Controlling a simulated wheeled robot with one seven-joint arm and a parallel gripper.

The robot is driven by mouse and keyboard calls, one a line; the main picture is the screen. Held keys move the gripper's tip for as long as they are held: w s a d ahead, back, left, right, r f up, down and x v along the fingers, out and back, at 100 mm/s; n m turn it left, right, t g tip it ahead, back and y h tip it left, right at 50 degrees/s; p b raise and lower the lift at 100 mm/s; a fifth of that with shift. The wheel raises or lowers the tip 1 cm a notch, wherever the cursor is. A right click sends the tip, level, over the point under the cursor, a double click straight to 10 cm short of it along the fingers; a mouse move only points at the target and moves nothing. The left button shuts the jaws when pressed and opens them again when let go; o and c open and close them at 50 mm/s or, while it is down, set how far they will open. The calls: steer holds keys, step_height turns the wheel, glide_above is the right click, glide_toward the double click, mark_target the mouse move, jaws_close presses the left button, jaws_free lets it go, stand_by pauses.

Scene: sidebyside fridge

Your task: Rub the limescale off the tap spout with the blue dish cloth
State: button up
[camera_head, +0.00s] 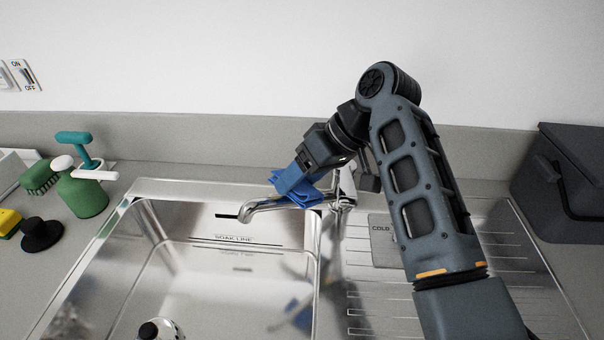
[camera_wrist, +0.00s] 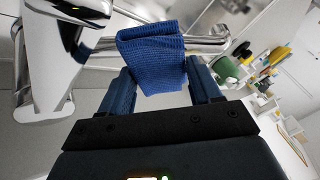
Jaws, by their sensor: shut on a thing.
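The blue dish cloth (camera_head: 305,194) is folded and held in my gripper (camera_head: 292,184), whose fingers are shut on it. In the wrist view the cloth (camera_wrist: 153,58) sits between the two blue fingertips of my gripper (camera_wrist: 158,85) and overlaps the tap spout (camera_wrist: 198,46). In the head view the spout (camera_head: 258,206) is a chrome tube reaching left over the sink, and the cloth lies at its middle to rear part. Cloth and spout appear to touch. I cannot make out limescale on the spout.
The steel sink basin (camera_head: 225,280) lies below, with a ribbed drainboard (camera_head: 480,270) at right. A green soap dispenser (camera_head: 82,192), a green brush (camera_head: 40,178), a black round item (camera_head: 41,235) and a yellow sponge (camera_head: 8,222) stand at left. A dark box (camera_head: 565,185) is at far right.

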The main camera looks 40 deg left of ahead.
mark_target(280, 199)
steer(key=shift+s+a+f, duration=0.1)
steer(key=shift+s+f, duration=0.05)
steer(key=shift+f, duration=0.25)
steer(key=shift+s+r, duration=0.1)
steer(key=shift+s+a+r+p, duration=0.3)
steer(key=shift+s+r+p, duration=0.2)
steer(key=shift+s+p, duration=0.35)
steer(key=shift+s+a+r, duration=0.25)
steer(key=shift+s, duration=0.45)
steer(key=shift+s+a+r, duration=0.25)
steer(key=shift+s+a, duration=0.05)
steer(key=shift+s, duration=0.4)
steer(key=shift+s+a+r, duration=0.25)
steer(key=shift+s, duration=0.45)
steer(key=shift+f, duration=0.15)
steer(key=shift+w+d+f+b, duration=0.25)
steer(key=shift+w+f+b, duration=0.05)
steer(key=shift+w, duration=0.25)
steer(key=shift+w+d+f+b, duration=0.2)
steer(key=shift+w+f+b, duration=0.1)
steer(key=shift+w, duration=0.25)
steer(key=shift+w+d+f+b, duration=0.2)
steer(key=shift+w+d+b, duration=0.05)
steer(key=shift+w, duration=0.4)
steer(key=shift+w+d+f+b, duration=0.2)
steer(key=shift+w+f+b, duration=0.05)
steer(key=shift+w, duration=0.35)
steer(key=shift+w+d+f+b, duration=0.2)
steer(key=shift+w+d+b, duration=0.05)
steer(key=shift+w, duration=0.4)
